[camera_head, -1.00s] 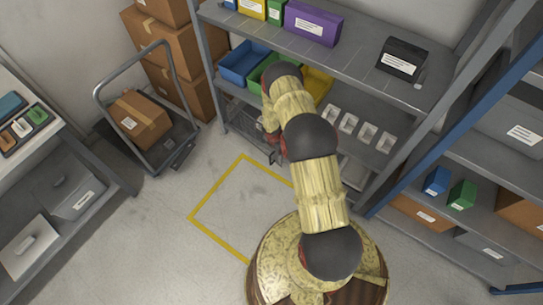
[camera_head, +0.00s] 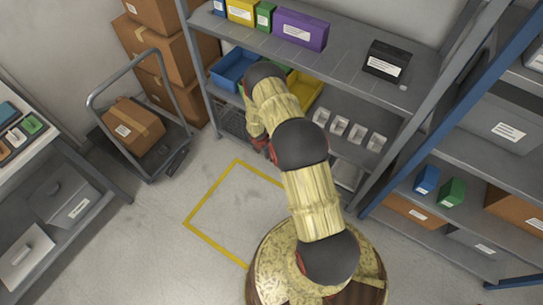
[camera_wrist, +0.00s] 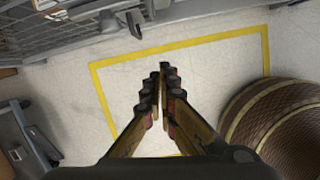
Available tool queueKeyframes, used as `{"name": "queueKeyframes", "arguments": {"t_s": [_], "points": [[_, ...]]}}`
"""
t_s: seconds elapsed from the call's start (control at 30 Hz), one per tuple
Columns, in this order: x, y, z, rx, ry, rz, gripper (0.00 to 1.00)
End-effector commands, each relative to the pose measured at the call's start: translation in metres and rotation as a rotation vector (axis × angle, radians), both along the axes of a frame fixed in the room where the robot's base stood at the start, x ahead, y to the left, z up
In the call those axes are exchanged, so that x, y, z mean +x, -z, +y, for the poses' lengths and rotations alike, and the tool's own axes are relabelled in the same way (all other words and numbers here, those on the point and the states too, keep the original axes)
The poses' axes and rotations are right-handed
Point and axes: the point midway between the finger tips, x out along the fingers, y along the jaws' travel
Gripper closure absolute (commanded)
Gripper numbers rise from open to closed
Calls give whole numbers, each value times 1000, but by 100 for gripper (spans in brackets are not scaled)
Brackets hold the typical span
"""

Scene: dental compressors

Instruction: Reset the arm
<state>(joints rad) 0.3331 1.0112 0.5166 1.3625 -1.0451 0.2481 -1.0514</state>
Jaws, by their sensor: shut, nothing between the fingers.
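My arm rises from my round base in the head view and bends toward the back shelf, its far end in front of the lower bins. My gripper is mostly hidden behind the arm there. In the wrist view my gripper (camera_wrist: 162,98) points over the floor inside the yellow floor outline (camera_wrist: 180,42). Its two fingers come together at the tips, with nothing between them.
The grey back shelf (camera_head: 352,60) holds a purple box (camera_head: 300,29), a black box (camera_head: 386,61) and a blue bin (camera_head: 234,68). A hand cart (camera_head: 165,160) carries a carton (camera_head: 133,127). Stacked cartons (camera_head: 165,50) stand behind it. The floor inside the yellow outline (camera_head: 212,242) is clear.

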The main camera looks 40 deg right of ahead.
Motion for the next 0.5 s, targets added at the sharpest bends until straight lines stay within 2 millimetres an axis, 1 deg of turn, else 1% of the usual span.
{"name": "queueKeyframes", "arguments": {"t_s": [0.03,0.2,0.33,0.5], "points": [[-4,-13,4,1,-1,6,100],[-6,-38,10,1,0,5,100],[-7,-48,12,1,1,6,100],[-8,-51,14,2,1,6,100]]}}
